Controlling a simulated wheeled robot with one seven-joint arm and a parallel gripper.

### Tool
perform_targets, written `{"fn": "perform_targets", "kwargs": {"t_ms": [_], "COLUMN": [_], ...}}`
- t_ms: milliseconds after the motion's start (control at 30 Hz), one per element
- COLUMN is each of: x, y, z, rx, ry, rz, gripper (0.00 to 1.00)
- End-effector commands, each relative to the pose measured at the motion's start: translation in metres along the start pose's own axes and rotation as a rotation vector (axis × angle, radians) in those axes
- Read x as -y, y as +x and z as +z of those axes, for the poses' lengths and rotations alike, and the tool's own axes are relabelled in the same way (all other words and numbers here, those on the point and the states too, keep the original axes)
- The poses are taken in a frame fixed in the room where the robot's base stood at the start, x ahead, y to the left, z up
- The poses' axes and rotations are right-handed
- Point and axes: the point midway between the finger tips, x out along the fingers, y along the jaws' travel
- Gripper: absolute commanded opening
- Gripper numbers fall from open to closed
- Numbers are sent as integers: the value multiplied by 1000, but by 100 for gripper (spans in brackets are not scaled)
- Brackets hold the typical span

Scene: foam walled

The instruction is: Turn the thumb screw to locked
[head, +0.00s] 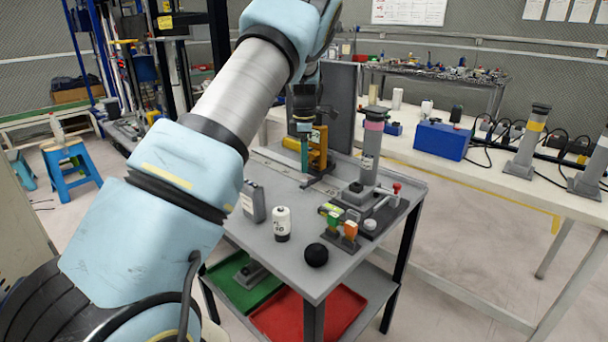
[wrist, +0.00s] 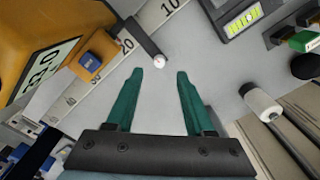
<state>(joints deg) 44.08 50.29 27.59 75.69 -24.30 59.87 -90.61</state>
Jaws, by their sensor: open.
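My gripper (wrist: 159,74) is open and empty, with two green fingers apart above the grey bench top. A small white round knob with a reddish mark (wrist: 158,61), seemingly the thumb screw, shows just beyond the gap between the fingertips. It sits at the end of a black bar (wrist: 145,37) that crosses a marked scale (wrist: 110,70). I cannot read its locked or unlocked position. In the head view my gripper (head: 304,156) is beside the orange device (head: 318,150); the knob cannot be made out there.
The orange device with a number panel (wrist: 45,70) stands close on the left in the wrist view. A grey column fixture (head: 368,165) stands right.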

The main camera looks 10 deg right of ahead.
Motion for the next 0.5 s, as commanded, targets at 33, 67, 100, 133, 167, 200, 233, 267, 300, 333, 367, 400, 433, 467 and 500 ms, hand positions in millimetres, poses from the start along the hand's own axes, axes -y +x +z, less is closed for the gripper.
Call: {"fn": "perform_targets", "kwargs": {"t_ms": [33, 67, 100, 133, 167, 200, 233, 267, 300, 333, 367, 400, 433, 467, 500], "x": [0, 0, 0, 1, 1, 0, 0, 0, 0, 0, 0, 0, 0, 0, 0], "y": [9, 14, 21, 26, 30, 35, 39, 42, 46, 48, 49, 51, 52, 53, 54], "z": [0, 0, -1, -1, -1, -1, -1, -1, -1, -1, 0, 0, 0, 0, 0], "rx": [-1, -1, -1, -1, -1, -1, -1, -1, -1, 0, 0, 0, 0, 1, 1], "ry": [0, 0, 0, 0, 0, 0, 1, 1, 0, 0, 0, 0, 0, 0, 0], "rz": [-3, -3, -3, -3, -3, -2, -1, -1, -1, -1, 0, 1, 1, 1, 1], "gripper": [53, 53, 53, 53, 53, 53, 53, 53, 53, 53, 53, 53, 53, 53, 53]}}
